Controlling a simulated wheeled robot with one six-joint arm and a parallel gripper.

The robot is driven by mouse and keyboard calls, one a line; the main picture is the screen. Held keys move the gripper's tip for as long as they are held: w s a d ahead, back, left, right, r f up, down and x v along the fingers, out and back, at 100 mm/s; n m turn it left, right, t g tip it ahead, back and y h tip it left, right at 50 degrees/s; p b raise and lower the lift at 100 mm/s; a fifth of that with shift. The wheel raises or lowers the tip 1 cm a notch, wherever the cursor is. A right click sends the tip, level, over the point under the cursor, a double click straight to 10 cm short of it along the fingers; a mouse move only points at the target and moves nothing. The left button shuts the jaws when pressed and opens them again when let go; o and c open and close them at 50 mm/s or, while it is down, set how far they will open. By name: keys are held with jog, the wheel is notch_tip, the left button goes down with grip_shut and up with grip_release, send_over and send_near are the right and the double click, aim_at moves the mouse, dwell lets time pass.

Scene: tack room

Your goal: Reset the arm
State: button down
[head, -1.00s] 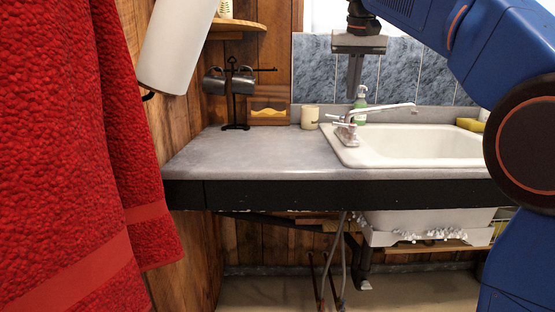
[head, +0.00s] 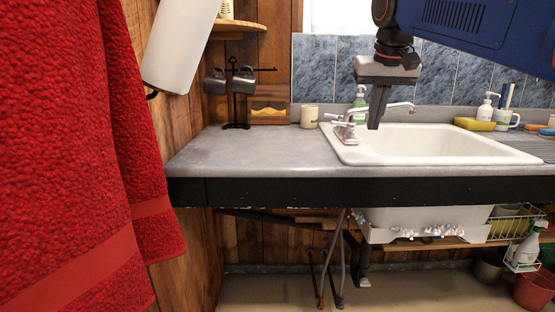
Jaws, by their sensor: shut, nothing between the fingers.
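My gripper (head: 376,122) hangs from my blue arm at the upper right of the head view, pointing down. Its fingers are shut with nothing between them. In the picture it overlaps the faucet (head: 350,127) and the left part of the white sink (head: 430,146); I cannot tell how far above or in front of them it is. It hides part of the faucet's spout.
A grey counter (head: 240,155) holds a mug rack (head: 238,95), a cream cup (head: 309,117) and a green soap bottle (head: 359,101). A red towel (head: 75,160) fills the left side. The counter's front left is clear.

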jog(key=s+d+f, duration=0.2)
jog(key=s+f, duration=1.2)
jog(key=f, duration=0.3)
jog(key=s+d+f, duration=0.3)
jog(key=s+f, duration=1.2)
jog(key=f, duration=0.2)
jog(key=shift+d+n+t, duration=0.15)
jog(key=shift+n+t, duration=0.15)
jog(key=shift+n, duration=0.1)
